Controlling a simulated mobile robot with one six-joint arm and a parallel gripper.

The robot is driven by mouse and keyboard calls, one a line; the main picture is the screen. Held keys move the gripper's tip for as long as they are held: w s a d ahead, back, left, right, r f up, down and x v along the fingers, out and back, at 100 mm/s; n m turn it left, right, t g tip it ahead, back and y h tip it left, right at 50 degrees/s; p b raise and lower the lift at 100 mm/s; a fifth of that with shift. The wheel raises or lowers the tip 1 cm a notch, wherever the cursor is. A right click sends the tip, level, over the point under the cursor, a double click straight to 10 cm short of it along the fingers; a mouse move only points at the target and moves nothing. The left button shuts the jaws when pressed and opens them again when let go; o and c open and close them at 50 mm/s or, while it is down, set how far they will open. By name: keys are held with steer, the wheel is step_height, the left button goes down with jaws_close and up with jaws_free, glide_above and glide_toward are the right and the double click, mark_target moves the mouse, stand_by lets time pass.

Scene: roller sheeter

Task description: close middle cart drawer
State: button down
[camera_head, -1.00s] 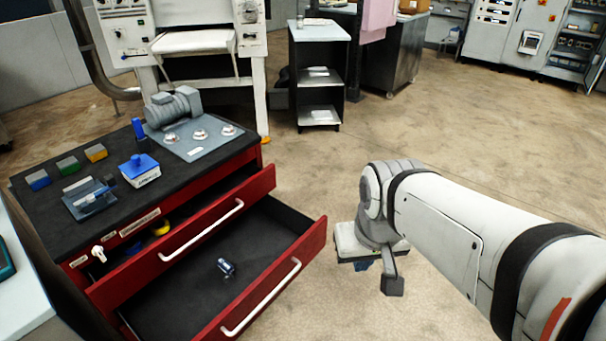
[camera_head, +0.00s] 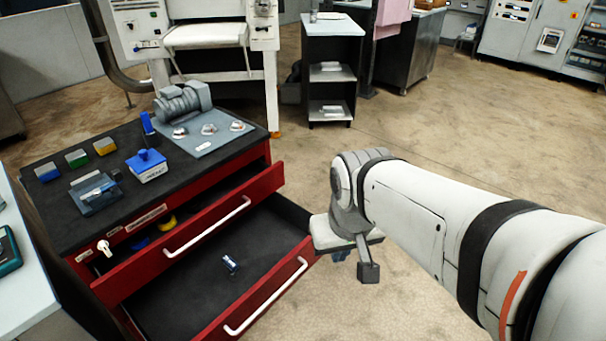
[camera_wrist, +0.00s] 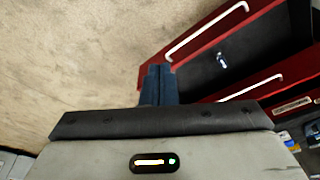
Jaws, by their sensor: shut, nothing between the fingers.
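The red tool cart (camera_head: 60,215) with a black top stands at the left, two of its drawers pulled out. The upper open drawer (camera_head: 190,232) has a white bar handle (camera_head: 207,228) and holds a yellow item. The lower open drawer (camera_head: 190,300) sticks out further, has its own white handle (camera_head: 266,297) and holds a small blue-grey cylinder (camera_head: 230,264). I cannot tell which is the middle one. My gripper (camera_head: 340,256) is shut and empty, just right of the lower drawer's front corner. In the wrist view, its blue fingers (camera_wrist: 158,72) are together beside the drawers; contact is unclear.
The cart top holds a grey motor (camera_head: 183,101), a blue-lidded box (camera_head: 147,165) and small coloured blocks. A pale bench (camera_head: 20,285) stands at the left edge. A dark shelf stand (camera_head: 333,75) is behind. The floor (camera_head: 440,130) behind my arm is clear.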

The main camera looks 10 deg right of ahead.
steer(key=w+f+m+g+y+b, duration=0.1)
steer(key=w+f+m+y+b, duration=0.3)
steer(key=f+m+b, duration=0.5)
steer(key=w+f+m+g+y+b, duration=0.1)
steer(key=w+f+m+y+b, duration=0.25)
steer(key=f+y+b, duration=0.6)
steer(key=w+d+f+m+t+h+b, duration=0.1)
steer(key=w+d+f+m+t+b, duration=0.35)
steer(key=d+f+m+t, duration=0.35)
steer(key=w+d+f+m+t+h+b, duration=0.2)
steer(key=w+d+f+m+t+b, duration=0.3)
steer(key=d+m, duration=0.4)
steer(key=w+d+r+b+x, duration=0.1)
steer(key=b+x, duration=0.2)
steer(key=x, duration=1)
steer(key=shift+f+n+t, duration=0.4)
steer(key=shift+f+n, duration=0.05)
steer(key=shift+f, duration=0.05)
steer(key=shift+w+a, duration=0.15)
steer(key=shift+w, duration=0.1)
